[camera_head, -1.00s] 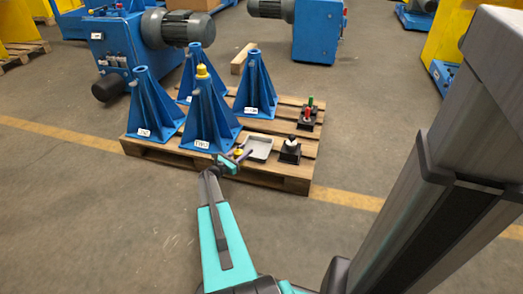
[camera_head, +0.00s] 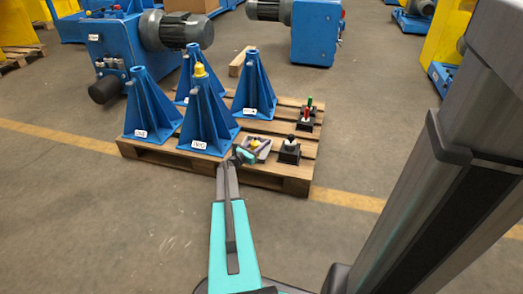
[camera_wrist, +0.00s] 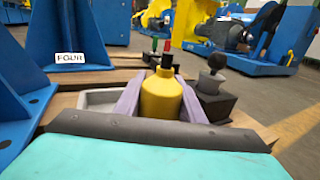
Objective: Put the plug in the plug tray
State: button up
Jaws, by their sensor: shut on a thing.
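My gripper (camera_head: 252,147) is shut on a yellow plug (camera_wrist: 160,97), which stands upright between the two pale purple fingers in the wrist view. The shallow grey plug tray (camera_head: 264,154) lies on the pallet, partly hidden by my gripper in the head view. Part of the tray (camera_wrist: 96,99) shows just left of the fingers in the wrist view. The plug is over or in the tray area; I cannot tell whether it touches the tray floor.
Several blue stands stand on the wooden pallet (camera_head: 285,184); a front one (camera_head: 207,125) has a yellow plug (camera_head: 200,70) on top. A black block with a pale-based knob (camera_head: 290,150) sits right of the tray. A black holder with red and green pieces (camera_head: 306,117) is behind.

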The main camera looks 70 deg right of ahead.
jog(key=shift+d, duration=0.1)
jog(key=shift+s+d+f+b, duration=0.3)
jog(key=shift+s+d+b, duration=0.15)
jog(key=shift+d, duration=0.1)
jog(key=shift+w+a+f+b, duration=0.1)
jog(key=shift+f+b, duration=0.8)
jog(key=shift+f, duration=0.6)
jog(key=o, duration=1.1)
